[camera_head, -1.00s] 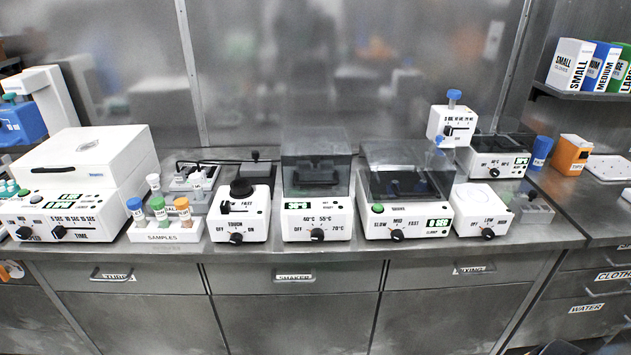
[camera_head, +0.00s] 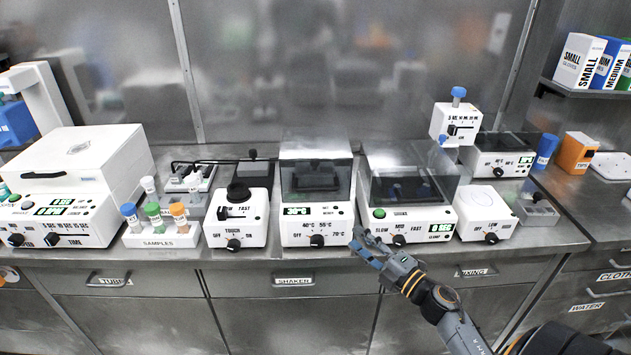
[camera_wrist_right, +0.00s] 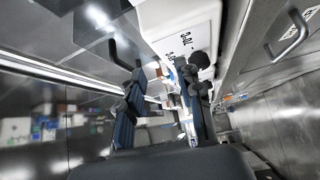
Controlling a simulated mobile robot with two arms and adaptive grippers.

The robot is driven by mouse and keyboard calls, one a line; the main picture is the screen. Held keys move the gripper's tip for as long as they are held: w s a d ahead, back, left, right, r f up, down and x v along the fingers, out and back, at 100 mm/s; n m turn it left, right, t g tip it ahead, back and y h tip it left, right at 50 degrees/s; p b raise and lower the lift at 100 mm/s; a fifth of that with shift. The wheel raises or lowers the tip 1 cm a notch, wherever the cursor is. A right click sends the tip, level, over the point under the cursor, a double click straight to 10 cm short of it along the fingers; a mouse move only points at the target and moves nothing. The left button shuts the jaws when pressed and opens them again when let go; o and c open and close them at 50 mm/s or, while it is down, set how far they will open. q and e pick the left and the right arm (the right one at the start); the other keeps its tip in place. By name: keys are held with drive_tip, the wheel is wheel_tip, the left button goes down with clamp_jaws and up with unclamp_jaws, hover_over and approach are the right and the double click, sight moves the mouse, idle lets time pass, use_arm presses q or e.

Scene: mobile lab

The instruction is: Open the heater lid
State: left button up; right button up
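The heater (camera_head: 316,231) is a white box marked 40, 55 and 70 °C, with a black knob and a green display, in the middle of the bench in the head view. Its clear, smoky lid (camera_head: 316,160) is down over the top. My right gripper (camera_head: 357,241) is in front of the heater's lower right corner, at the bench edge, below the lid. Its fingers stand apart with nothing between them in the right wrist view (camera_wrist_right: 165,88). I cannot tell whether it touches the heater. My left gripper is not in view.
A shaker (camera_head: 410,217) with a clear cover stands close right of the heater, and a white touch device (camera_head: 236,219) stands to its left. A sample rack (camera_head: 162,237) and a centrifuge (camera_head: 75,185) are further left. Drawer handles (camera_head: 294,281) stick out below the bench edge.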

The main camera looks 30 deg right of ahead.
sight(316, 189)
wheel_tip(316, 189, up, 8)
drive_tip(key=a+f+n+y, duration=0.1)
drive_tip(key=n+y, duration=0.1)
drive_tip(key=n, duration=0.2)
drive_tip(key=p+x, duration=0.1)
drive_tip(key=x, duration=0.3)
drive_tip(key=p+x, duration=0.1)
drive_tip(key=x, duration=0.4)
drive_tip(key=p+x, duration=0.1)
drive_tip(key=x, duration=0.3)
drive_tip(key=shift+w+a+r, duration=0.1)
drive_tip(key=shift+w+r, duration=0.15)
drive_tip(key=shift+r, duration=0.2)
clamp_jaws()
